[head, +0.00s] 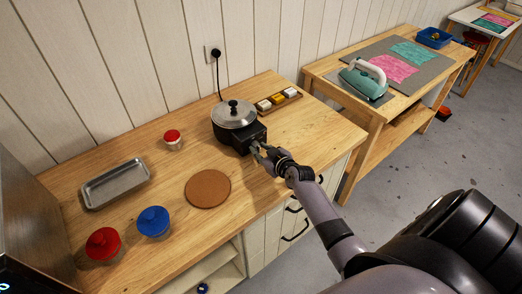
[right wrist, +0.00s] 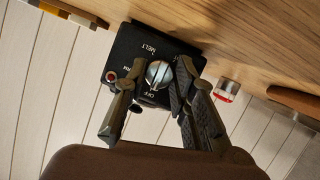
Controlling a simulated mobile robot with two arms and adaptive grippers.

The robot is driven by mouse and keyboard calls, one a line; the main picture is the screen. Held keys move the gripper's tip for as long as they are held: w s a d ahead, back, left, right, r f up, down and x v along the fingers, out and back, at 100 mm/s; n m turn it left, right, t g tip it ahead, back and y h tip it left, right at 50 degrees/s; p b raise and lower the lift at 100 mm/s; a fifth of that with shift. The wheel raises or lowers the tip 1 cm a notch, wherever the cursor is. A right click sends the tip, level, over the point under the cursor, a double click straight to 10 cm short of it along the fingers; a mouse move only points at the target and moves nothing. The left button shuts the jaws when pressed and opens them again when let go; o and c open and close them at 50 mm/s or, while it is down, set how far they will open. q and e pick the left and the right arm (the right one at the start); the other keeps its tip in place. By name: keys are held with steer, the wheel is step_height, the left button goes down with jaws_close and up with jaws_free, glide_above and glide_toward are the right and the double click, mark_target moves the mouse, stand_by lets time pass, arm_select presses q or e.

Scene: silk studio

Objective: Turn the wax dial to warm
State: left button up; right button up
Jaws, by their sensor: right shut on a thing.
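The wax pot (head: 233,115) is dark with a metal lid and stands at the back of the wooden counter. Its black control box faces my right gripper (head: 262,152). In the right wrist view the panel (right wrist: 122,50) shows the words MELT and OFF and a partly covered word ending in RM between them. The round silver wax dial (right wrist: 158,73) sits between the fingers of my right gripper (right wrist: 156,80), which is shut on it. A line on the dial seems to run towards OFF, but I cannot tell its setting surely. My left gripper is out of view.
A tray of small blocks (head: 279,101) lies right of the pot. An iron (head: 363,80) rests on another table.

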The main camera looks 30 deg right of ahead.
jaws_close()
steer(key=shift+d+f+m+y+b, duration=0.15)
steer(key=shift+m+y+b, duration=0.4)
steer(key=shift+b, duration=0.4)
steer(key=m+y+b, duration=0.2)
steer(key=m+b, duration=0.1)
steer(key=b, duration=0.3)
steer(key=m+y+b, duration=0.2)
steer(key=m+b, duration=0.1)
steer(key=b, duration=0.2)
steer(key=shift+d+f+m+y+b, duration=0.2)
steer(key=shift+m+y+b, duration=0.15)
steer(key=shift+b, duration=0.05)
steer(key=shift+r+m+y+b, duration=0.2)
steer(key=shift+m+y+b, duration=0.4)
steer(key=shift+m+b, duration=0.65)
steer(key=o, duration=1)
jaws_free()
steer(key=shift+c, duration=0.2)
